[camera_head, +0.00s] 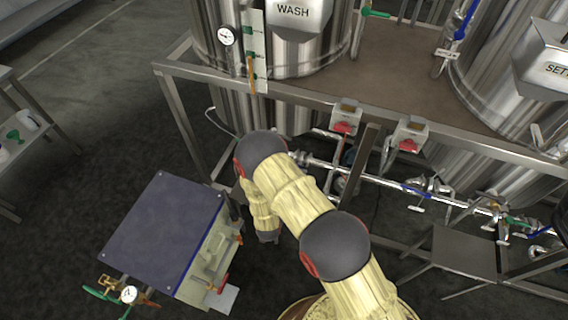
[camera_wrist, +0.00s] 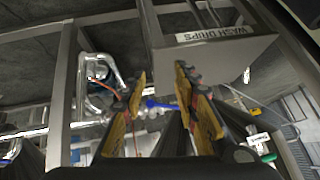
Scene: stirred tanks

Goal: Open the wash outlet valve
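The steel tank labelled WASH (camera_head: 320,55) stands on the frame at the top middle of the head view. In the wrist view my gripper (camera_wrist: 160,82) is open and empty, with its two yellow-padded fingers apart. A blue valve handle (camera_wrist: 160,104) on the piping shows between and beyond the fingers; no contact is visible. I cannot tell for certain that it belongs to the wash outlet valve. In the head view my gripper is hidden by my arm, which reaches down under the front of the tank frame.
A green handle (camera_wrist: 267,156) lies at lower right. Frame legs (camera_head: 180,125) and two red-switch boxes (camera_head: 345,118) line the frame front.

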